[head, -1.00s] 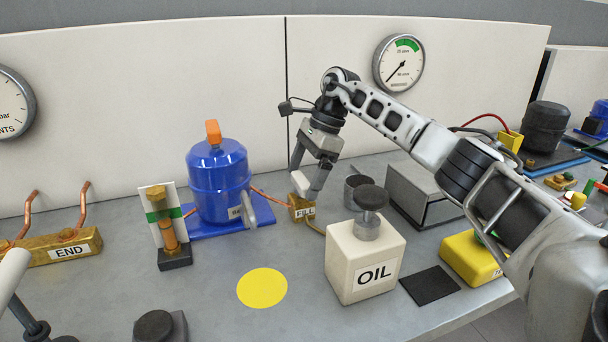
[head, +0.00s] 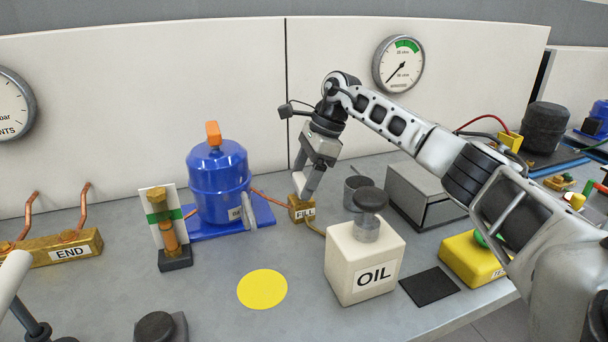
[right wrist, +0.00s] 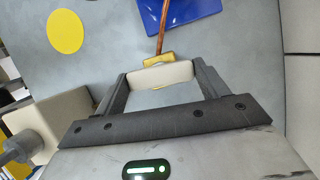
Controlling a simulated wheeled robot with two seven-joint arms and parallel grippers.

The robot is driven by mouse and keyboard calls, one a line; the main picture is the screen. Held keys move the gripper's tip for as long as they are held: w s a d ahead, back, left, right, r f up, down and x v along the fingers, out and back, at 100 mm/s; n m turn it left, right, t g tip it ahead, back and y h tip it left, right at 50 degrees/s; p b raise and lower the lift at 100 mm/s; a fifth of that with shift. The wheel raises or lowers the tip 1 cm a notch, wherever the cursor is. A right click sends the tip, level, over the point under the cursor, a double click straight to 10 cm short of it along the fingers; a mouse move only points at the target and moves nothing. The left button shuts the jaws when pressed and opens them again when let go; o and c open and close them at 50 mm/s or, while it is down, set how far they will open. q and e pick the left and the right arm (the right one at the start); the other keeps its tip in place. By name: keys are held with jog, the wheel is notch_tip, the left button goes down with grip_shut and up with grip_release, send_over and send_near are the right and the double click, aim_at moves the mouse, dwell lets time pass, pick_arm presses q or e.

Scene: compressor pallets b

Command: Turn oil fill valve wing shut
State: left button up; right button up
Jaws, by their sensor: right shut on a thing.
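The brass oil fill valve (head: 302,212), labelled FILL, sits on the bench between the blue compressor and the white oil can. My right gripper (head: 304,192) points down onto its top. In the right wrist view, the pale wing (right wrist: 160,75) spans between the two fingers of my right gripper (right wrist: 160,82), which is shut on it. The wing lies across the brass valve body (right wrist: 158,60), partly covering it. My left gripper is not in view.
The blue compressor (head: 218,183) stands just left of the valve, joined by a copper pipe. The oil can (head: 347,262) stands in front right, with a grey cup (head: 357,190) and grey box (head: 418,190) behind. The yellow disc (head: 262,289) is bare.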

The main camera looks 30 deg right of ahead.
jog(key=m+t+p, duration=0.1)
jog(key=m, duration=0.2)
jog(key=shift+s+r+h, duration=0.1)
jog(key=shift+s+h, duration=0.05)
jog(key=shift+h, duration=0.15)
jog(key=shift+a+m+t, duration=0.1)
jog(key=shift+m+t, duration=0.3)
jog(key=shift+m, duration=0.7)
jog(key=m+h+p, duration=0.1)
jog(key=m, duration=0.2)
jog(key=shift+a+t+h, duration=0.1)
jog(key=shift+t+h, duration=0.2)
jog(key=shift+t, duration=0.1)
jog(key=m+h, duration=0.1)
jog(key=m, duration=0.2)
jog(key=m+h, duration=0.1)
jog(key=m, duration=0.2)
jog(key=shift+a, duration=0.15)
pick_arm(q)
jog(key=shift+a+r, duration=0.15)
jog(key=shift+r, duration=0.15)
pick_arm(e)
jog(key=shift+m+h, duration=0.5)
jog(key=shift+m, duration=0.9)
jog(key=o, duration=1)
